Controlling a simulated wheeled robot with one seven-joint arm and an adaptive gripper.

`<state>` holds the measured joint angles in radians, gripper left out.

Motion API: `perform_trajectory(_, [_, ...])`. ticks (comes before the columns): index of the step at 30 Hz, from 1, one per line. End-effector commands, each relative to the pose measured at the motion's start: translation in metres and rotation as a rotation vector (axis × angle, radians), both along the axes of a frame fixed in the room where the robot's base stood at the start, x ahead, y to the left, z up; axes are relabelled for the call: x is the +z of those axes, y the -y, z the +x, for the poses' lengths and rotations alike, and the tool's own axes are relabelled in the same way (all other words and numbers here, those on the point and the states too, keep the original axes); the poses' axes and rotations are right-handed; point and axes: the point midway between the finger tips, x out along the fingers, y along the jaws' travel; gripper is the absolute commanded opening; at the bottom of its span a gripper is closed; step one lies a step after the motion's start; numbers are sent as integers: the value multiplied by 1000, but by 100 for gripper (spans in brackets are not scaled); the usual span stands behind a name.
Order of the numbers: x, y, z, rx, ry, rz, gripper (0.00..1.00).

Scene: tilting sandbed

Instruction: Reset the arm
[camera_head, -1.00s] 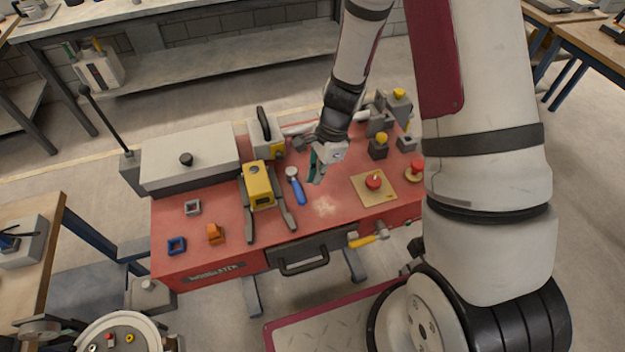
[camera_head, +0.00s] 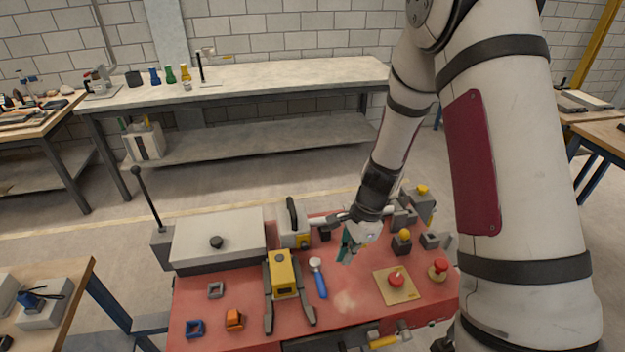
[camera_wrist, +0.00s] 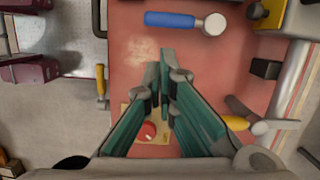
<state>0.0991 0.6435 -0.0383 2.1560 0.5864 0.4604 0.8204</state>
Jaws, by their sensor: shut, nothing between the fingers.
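My gripper (camera_head: 347,246) is above the right half of the red workbench (camera_head: 245,306) in the head view. In the wrist view its teal fingers (camera_wrist: 164,62) are close together with nothing seen between them. The fingers point over the bare red top. My arm comes down from the upper right, bent at the elbow.
A yellow-and-grey device (camera_head: 284,277) stands left of the hammer. A red button on a tan plate (camera_head: 395,283) is to the right of my gripper. Grey blocks and yellow knobs (camera_head: 404,236) stand at the back right. A grey lidded box (camera_head: 218,237) fills the back left.

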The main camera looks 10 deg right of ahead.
Motion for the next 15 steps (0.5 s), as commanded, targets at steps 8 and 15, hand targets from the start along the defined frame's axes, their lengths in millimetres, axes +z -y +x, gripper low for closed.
perform_trajectory(8, [35, -5, 9, 108, 67, -2, 0])
perform_trajectory(15, [117, -14, 11, 400, 224, -37, 0])
